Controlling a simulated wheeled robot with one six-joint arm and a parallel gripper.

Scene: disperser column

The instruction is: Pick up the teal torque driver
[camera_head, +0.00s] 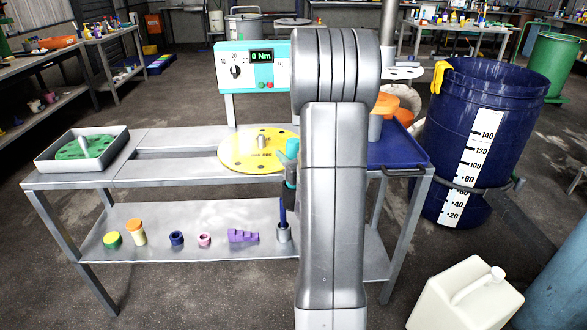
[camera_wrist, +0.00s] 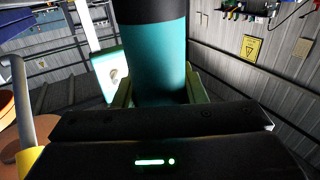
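The teal torque driver (camera_head: 291,178) shows in the head view just left of my arm, partly hidden by it. It is roughly upright, above a small grey cup (camera_head: 283,233) on the lower shelf, with a dark blue shaft reaching down to the cup. In the wrist view the driver's teal handle (camera_wrist: 156,65) with a black upper part stands between the two fingers of my gripper (camera_wrist: 160,92). The fingers lie against both sides of the handle with no gap visible. The fingertips are hidden behind the handle, and my arm mostly hides my gripper in the head view.
A yellow round plate (camera_head: 240,158) lies on the bench top beside the driver, below the torque tester (camera_head: 240,68). A blue tray (camera_head: 412,156) and a blue barrel (camera_head: 455,110) are to the right. Several small parts, including a purple stepped piece (camera_head: 242,236), sit on the lower shelf.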

